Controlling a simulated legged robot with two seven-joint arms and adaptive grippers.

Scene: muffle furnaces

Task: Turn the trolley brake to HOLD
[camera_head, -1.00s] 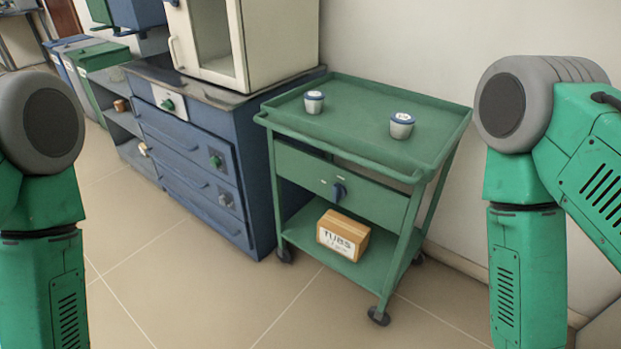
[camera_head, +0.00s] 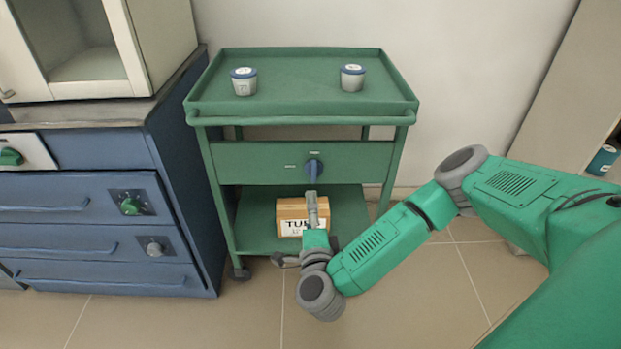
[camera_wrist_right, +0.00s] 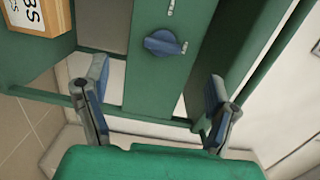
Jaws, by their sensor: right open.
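The trolley brake is a blue knob (camera_head: 314,169) on the green front panel of the trolley (camera_head: 260,163). Its bar stands upright, in line with the small pale mark above it; another mark sits to its left. The marks are too small to read. The knob also shows in the right wrist view (camera_wrist_right: 163,43), beyond the fingers. My right gripper (camera_head: 297,229) is in front of the trolley, lower than the knob and apart from it. In the wrist view its fingers (camera_wrist_right: 157,95) are spread with nothing between them. My left gripper is out of view.
A cardboard box (camera_head: 290,209) labelled TUBS stands on the lower shelf behind my right gripper. Two blue-lidded tubs (camera_head: 244,82) (camera_head: 352,78) stand on the top tray. A blue drawer cabinet (camera_head: 80,205) is close on the left. The floor in front is clear.

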